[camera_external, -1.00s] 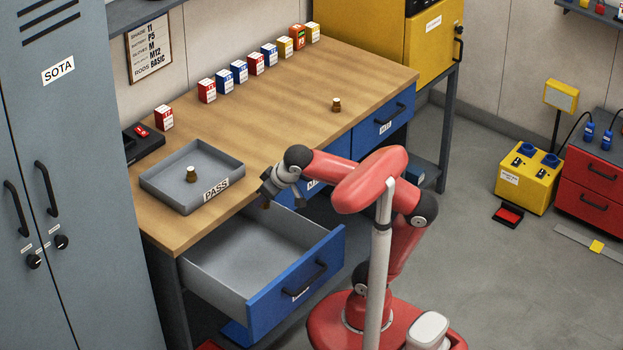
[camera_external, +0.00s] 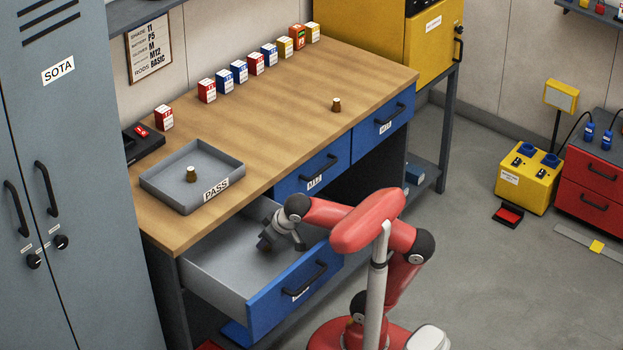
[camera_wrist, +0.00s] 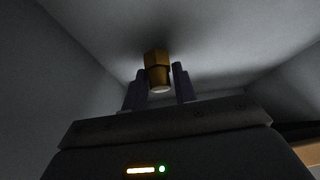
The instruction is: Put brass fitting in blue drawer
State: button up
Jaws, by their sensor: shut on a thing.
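The open blue drawer (camera_external: 333,262) at the bench's front left has a grey inside. My gripper (camera_external: 266,246) is down inside it. In the wrist view my gripper (camera_wrist: 160,85) is shut on a brass fitting (camera_wrist: 156,62), with grey drawer walls around it. In the external view the held fitting is mostly hidden by my gripper, so whether it touches the drawer floor is unclear. Another brass fitting (camera_external: 191,174) stands in the grey PASS tray (camera_external: 160,201). A third fitting (camera_external: 336,105) stands on the bench top at the right.
The wooden bench top (camera_external: 270,112) has a row of small red, blue, yellow and orange boxes (camera_external: 239,71) along the back. Two other blue drawers (camera_external: 312,172) are shut. A grey locker (camera_external: 60,150) stands at the left. The bench edge overhangs the open drawer's back.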

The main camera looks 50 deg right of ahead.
jog(key=shift+f, duration=0.55)
jog(key=shift+f, duration=0.15)
jog(key=o, duration=1)
